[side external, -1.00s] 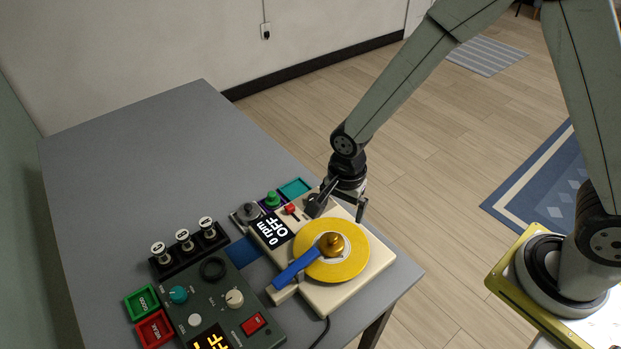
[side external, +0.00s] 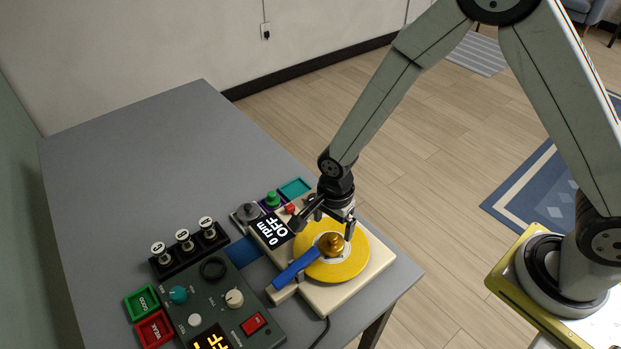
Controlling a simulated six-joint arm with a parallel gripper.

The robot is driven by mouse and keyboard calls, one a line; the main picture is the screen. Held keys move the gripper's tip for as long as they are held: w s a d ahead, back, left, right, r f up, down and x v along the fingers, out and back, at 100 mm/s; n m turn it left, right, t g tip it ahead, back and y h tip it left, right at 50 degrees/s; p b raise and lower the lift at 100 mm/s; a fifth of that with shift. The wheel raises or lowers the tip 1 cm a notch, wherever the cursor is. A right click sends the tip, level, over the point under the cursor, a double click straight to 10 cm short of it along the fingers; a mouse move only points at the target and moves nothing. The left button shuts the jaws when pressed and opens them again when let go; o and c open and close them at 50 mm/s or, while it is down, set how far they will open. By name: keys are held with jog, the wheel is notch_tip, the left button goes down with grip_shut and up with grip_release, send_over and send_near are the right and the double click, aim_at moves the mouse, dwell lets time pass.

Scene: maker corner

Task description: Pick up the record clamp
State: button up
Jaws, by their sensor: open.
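The record clamp (side external: 332,243) looks like a brass knob standing at the centre of the yellow record (side external: 350,265). The record lies on the cream turntable (side external: 383,262), whose display reads 0 rpm OFF. A blue arm (side external: 297,267) on the turntable reaches over the record's left part. My gripper (side external: 324,228) is open and empty, pointing down just above and behind the clamp. One finger is left of the clamp and the other right of it. From this side I cannot tell the exact gap in depth.
A dark green control box (side external: 232,297) stands left of the turntable. A black rack (side external: 190,250) with several labelled knobs, green (side external: 142,302) and red (side external: 155,329) trays, a grey round piece (side external: 247,212) and a green button (side external: 271,198) are near. The table's back left is clear.

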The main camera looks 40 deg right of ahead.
aim_at(332, 236)
jog(key=shift+f, duration=2.6)
jog(key=c, duration=1.3)
jog(key=shift+o, duration=0.2)
jog(key=shift+r, duration=0.15)
